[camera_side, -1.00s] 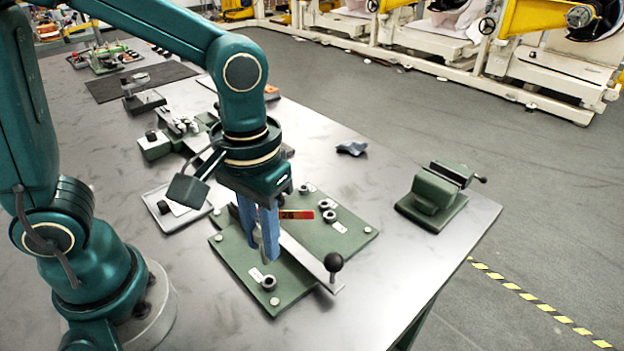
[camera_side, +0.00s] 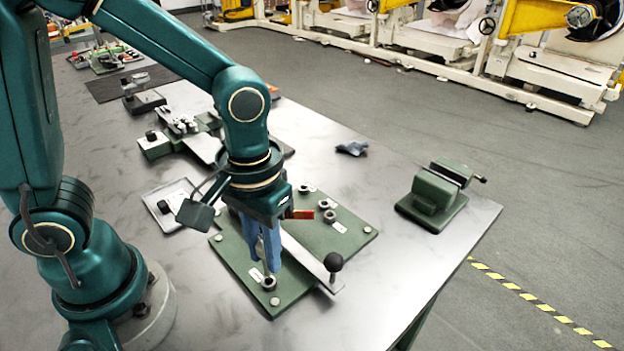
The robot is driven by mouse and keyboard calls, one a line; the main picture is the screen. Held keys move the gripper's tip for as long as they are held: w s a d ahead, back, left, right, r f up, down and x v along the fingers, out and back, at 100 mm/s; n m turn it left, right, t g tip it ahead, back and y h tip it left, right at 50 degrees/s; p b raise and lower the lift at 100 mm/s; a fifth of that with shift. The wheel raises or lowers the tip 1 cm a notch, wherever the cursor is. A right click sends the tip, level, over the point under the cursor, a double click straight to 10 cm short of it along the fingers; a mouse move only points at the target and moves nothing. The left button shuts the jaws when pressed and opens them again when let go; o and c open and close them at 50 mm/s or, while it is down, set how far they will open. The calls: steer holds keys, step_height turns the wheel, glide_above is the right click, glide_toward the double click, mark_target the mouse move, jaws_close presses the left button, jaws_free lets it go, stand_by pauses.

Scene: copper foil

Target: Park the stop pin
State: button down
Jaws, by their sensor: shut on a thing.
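My gripper (camera_side: 267,262) points down with its blue fingers shut on the stop pin (camera_side: 268,273), of which only a little grey shows at the fingertips. The pin is over the front bush (camera_side: 269,284) on the green plate (camera_side: 238,278). I cannot tell whether its tip is inside the bush or just above it. A flat metal lever (camera_side: 308,261) with a black ball knob (camera_side: 333,262) lies across the plate, just right of my fingers. Two bushes (camera_side: 329,215) sit near the plate's back right, one beside a white label.
A red tag (camera_side: 301,214) shows behind my gripper, partly hidden. A grey tray (camera_side: 158,191) is at left. The table front right is clear.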

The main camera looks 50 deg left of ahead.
mark_target(268, 274)
steer(key=shift+f, duration=2)
stand_by(1.8)
steer(key=c, duration=1)
jaws_free()
steer(key=shift+c, duration=0.2)
steer(key=shift+r, duration=0.1)
steer(key=shift+r, duration=1.45)
steer(key=o, duration=0.6)
steer(key=shift+c, duration=0.2)
